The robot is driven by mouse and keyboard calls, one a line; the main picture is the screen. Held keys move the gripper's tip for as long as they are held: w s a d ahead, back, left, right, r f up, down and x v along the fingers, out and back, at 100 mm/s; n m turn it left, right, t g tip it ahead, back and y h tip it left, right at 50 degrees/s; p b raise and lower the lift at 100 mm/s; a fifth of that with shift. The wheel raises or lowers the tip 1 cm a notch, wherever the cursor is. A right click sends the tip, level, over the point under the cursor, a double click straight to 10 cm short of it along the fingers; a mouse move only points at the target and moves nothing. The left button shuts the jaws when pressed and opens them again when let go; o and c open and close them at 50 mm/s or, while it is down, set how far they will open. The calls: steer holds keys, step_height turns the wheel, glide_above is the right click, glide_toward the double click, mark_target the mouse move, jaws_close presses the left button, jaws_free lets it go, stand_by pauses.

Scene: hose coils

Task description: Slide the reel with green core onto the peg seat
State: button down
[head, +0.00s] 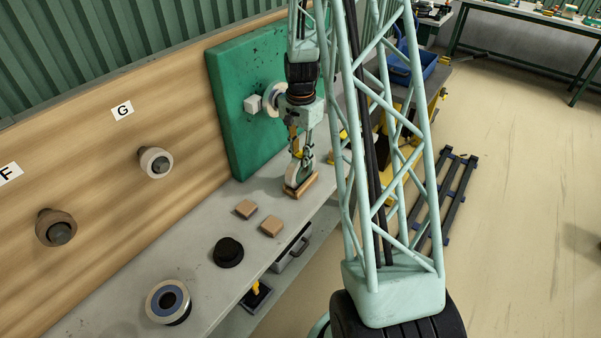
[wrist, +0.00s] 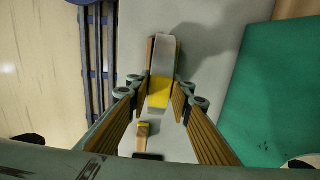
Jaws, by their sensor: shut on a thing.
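My gripper (head: 299,152) hangs low over the bench, its fingers closed on a narrow, upright, pale grey piece (head: 297,173) with a yellow band. In the wrist view the grey and yellow piece (wrist: 162,72) sits between the ribbed fingertips (wrist: 160,95). It looks like a reel seen edge-on; no green core shows, so I cannot tell which reel it is. Its lower end is at a brown wooden block (head: 302,187); whether they touch is unclear. Two pegs with round seats stick out of the wooden wall, one below label G (head: 155,162), one near label F (head: 56,228).
A reel with a blue core (head: 168,302) lies flat on the grey bench (head: 205,275). A black round piece (head: 229,252) and two brown blocks (head: 246,208) lie nearby. A green panel (head: 232,120) stands behind my gripper, with a pale round fitting (head: 272,97).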

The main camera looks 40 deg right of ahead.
steer(key=shift+r+p, duration=1.15)
steer(key=shift+r, duration=1.8)
stand_by(0.5)
steer(key=c, duration=3)
jaws_free()
jaws_close()
steer(key=shift+d, duration=0.15)
